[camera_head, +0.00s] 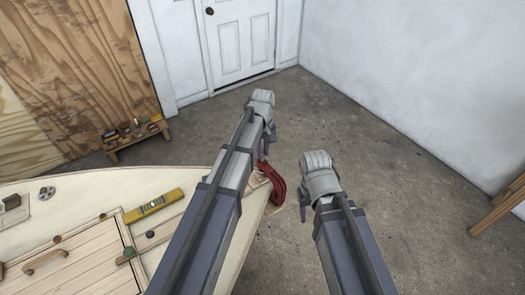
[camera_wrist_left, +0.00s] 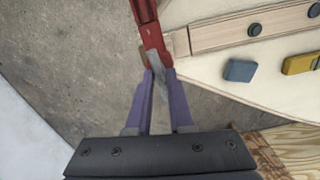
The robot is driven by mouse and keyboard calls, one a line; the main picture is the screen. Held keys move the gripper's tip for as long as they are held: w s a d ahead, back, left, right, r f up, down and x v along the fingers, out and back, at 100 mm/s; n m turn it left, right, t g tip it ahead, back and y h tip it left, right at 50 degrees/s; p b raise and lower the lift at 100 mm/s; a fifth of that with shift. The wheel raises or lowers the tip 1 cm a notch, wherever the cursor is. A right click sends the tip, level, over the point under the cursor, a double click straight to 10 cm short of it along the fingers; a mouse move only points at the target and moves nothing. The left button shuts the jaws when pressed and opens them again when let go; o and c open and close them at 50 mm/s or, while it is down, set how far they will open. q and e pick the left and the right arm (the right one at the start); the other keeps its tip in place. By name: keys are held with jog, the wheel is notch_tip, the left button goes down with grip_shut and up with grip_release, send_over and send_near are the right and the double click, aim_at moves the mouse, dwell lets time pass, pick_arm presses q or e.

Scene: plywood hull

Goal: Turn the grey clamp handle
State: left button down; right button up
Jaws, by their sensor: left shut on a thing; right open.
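A red clamp (camera_head: 271,184) sits at the right tip of the plywood hull (camera_head: 190,178) in the head view. It also shows at the top of the left wrist view (camera_wrist_left: 149,30). Its grey handle (camera_wrist_left: 157,88) runs down between the purple fingers of my left gripper (camera_wrist_left: 160,76), which is shut on it. In the head view my left gripper (camera_head: 266,144) is beside the clamp, and my wrist and arm hide the handle. My right gripper (camera_head: 304,204) is open and empty over the floor, right of the clamp.
A yellow level (camera_head: 153,204) and small items lie on the hull. A blue block (camera_wrist_left: 240,70) is near the clamp in the wrist view. A low wooden bench (camera_head: 135,140) stands behind, and wooden legs (camera_head: 498,208) at the right. The concrete floor between is clear.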

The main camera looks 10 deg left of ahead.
pick_arm(q)
jog(key=m, duration=1.1)
jog(key=shift+m, duration=0.3)
jog(key=m, duration=0.6)
jog(key=shift+y, duration=0.3)
jog(key=m, duration=0.5)
jog(key=shift+m, duration=0.3)
jog(key=c, duration=0.9)
grip_release()
jog(key=shift+d, duration=0.1)
jog(key=shift+o, duration=0.7)
